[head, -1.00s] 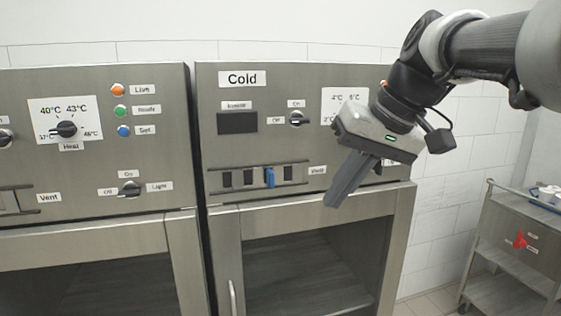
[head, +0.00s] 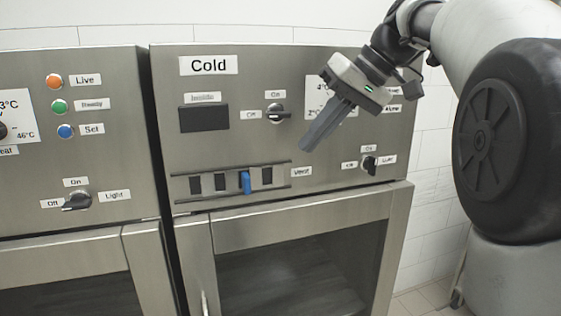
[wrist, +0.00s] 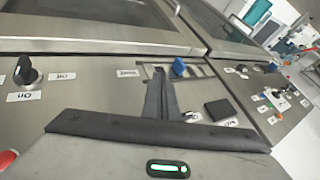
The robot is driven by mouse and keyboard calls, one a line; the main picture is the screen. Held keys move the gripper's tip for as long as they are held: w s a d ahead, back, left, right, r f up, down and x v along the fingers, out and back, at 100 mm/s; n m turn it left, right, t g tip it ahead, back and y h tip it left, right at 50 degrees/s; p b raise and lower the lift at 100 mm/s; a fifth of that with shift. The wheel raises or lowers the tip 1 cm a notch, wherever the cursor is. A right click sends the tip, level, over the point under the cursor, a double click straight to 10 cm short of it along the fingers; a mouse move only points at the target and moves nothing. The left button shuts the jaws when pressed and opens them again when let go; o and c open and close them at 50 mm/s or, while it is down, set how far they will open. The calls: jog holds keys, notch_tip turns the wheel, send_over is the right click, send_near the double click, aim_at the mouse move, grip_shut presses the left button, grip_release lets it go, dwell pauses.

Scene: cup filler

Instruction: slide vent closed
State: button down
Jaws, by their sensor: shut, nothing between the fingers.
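The vent (head: 209,184) is a slotted metal slider on the Cold cabinet's front panel, between two rails, with several dark openings showing. Its blue tab (head: 246,182) stands right of the middle of the slots. The "Vent" label (head: 301,172) is to the right of it. My gripper (head: 306,146) is shut and empty, up and to the right of the tab, apart from it in the head view. In the wrist view the blue tab (wrist: 179,67) shows just beside the tips of my gripper (wrist: 158,75). The fingers hide part of the vent there.
A black switch knob (head: 277,113) and a dark display (head: 204,118) are above the vent. Another knob (head: 369,164) is to the right. The glass door (head: 290,275) is below. A second cabinet (head: 70,140) adjoins at left.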

aim_at(248, 179)
jog(key=x, duration=1)
jog(key=shift+b, duration=0.4)
jog(key=a, duration=0.2)
jog(key=s+a, duration=0.1)
jog(key=shift+a+r, duration=0.1)
jog(key=shift+r, duration=0.15)
jog(key=shift+s+a, duration=0.1)
jog(key=shift+a, duration=0.15)
jog(key=shift+a, duration=0.1)
jog(key=shift+s+a, duration=0.2)
jog(key=shift+a, duration=0.45)
jog(key=shift+s+a, duration=0.25)
jog(key=shift+a, duration=0.45)
jog(key=shift+d, duration=0.1)
